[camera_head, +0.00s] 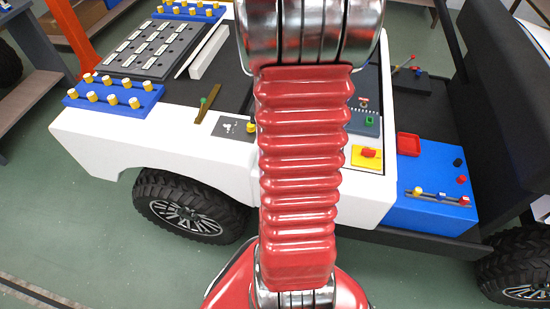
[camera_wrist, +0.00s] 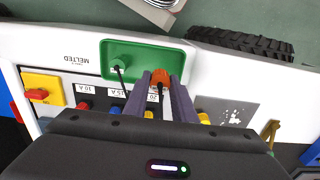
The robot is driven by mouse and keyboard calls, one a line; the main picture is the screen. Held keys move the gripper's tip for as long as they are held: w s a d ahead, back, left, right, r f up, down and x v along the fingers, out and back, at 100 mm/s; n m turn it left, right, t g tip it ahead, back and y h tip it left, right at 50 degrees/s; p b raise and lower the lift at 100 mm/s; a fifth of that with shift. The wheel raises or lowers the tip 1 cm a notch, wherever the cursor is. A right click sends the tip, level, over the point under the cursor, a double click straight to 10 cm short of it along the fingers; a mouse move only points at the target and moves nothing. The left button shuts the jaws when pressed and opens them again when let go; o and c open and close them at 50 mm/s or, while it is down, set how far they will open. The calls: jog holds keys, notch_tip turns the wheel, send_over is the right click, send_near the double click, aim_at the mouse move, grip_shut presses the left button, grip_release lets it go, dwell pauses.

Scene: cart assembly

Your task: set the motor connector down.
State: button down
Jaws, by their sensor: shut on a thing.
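In the wrist view, my gripper (camera_wrist: 161,82) reaches forward with its two grey-purple fingers shut on a small orange piece (camera_wrist: 160,76), which seems to be the motor connector. The orange piece is at the fingertips, over or beside the right end of a green tray (camera_wrist: 181,60). I cannot tell whether it touches the tray. A thin black line, perhaps a cable, shows at the tray's left part. In the head view, my red arm hides the gripper and the orange piece.
A fuse panel labelled 10 A, 15 A and 20 A lies below the tray. A yellow block with a red switch (camera_wrist: 37,95) is at its left. The head view shows the white cart (camera_head: 120,128), a blue box (camera_head: 440,176) at right and blue peg racks at left.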

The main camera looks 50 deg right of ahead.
jog(key=shift+f, duration=0.7)
jog(key=shift+f, duration=0.15)
jog(key=shift+f, duration=1.75)
jog(key=c, duration=1.5)
grip_release()
jog(key=shift+r, duration=0.1)
